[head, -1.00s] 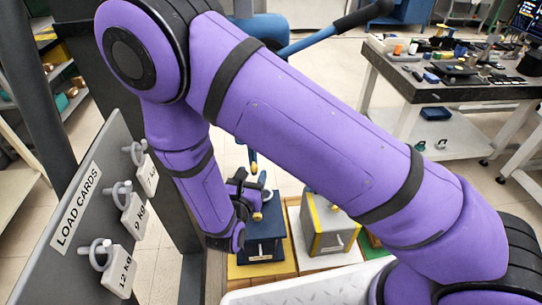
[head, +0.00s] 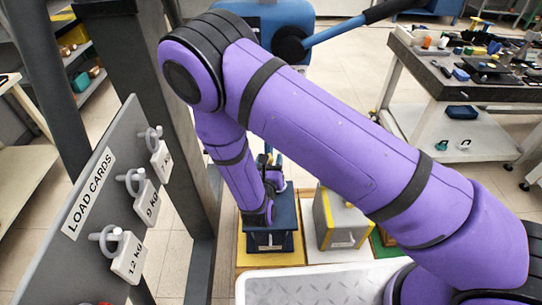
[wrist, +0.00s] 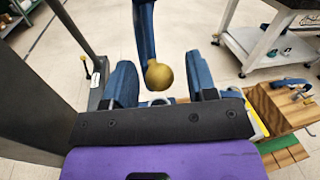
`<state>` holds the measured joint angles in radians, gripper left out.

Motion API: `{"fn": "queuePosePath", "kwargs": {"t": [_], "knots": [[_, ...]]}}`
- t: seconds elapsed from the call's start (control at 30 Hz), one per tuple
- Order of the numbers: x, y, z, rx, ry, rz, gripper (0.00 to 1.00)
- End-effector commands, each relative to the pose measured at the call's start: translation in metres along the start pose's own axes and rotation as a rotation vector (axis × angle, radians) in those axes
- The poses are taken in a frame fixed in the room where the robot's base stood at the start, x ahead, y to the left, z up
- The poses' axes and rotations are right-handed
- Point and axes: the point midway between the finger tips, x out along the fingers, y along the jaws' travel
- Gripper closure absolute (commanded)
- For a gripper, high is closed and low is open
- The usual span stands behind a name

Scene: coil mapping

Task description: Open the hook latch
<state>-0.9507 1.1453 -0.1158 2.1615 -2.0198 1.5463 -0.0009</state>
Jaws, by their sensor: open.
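My gripper (wrist: 161,80) is open in the wrist view, its two blue-padded fingers apart. A blue bar with a round brass-coloured knob (wrist: 159,76) at its end hangs in the gap between the fingers. The knob seems clear of both fingers, though contact is hard to judge. I cannot tell for sure whether this bar is part of the hook latch; no hook shape shows. In the head view my gripper (head: 272,178) points down above a dark blue box (head: 288,237), and my wrist hides most of the bar there.
A grey box with yellow edges (head: 341,220) stands right of the blue box. A grey board of load cards (head: 95,215) and a dark post (head: 150,110) stand left. A blue machine body with a lever (head: 345,32) is behind my arm. A cluttered bench (head: 470,85) is right.

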Motion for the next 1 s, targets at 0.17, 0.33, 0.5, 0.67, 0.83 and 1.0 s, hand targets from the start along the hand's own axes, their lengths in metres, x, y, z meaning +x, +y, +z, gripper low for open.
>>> {"fn": "queuePosePath", "kwargs": {"t": [0.17,0.33,0.5,0.67,0.83,1.0], "knots": [[0.016,0.000,0.000,0.000,0.001,-0.001,0.48],[0.021,0.000,0.000,0.000,0.001,0.000,0.48],[0.021,0.000,0.000,0.000,0.001,0.000,0.48],[0.021,0.000,0.000,0.000,0.001,0.000,0.78],[0.021,0.000,0.000,-0.001,0.001,-0.001,1.00],[0.020,-0.001,0.001,-0.003,0.012,0.000,1.00]]}}
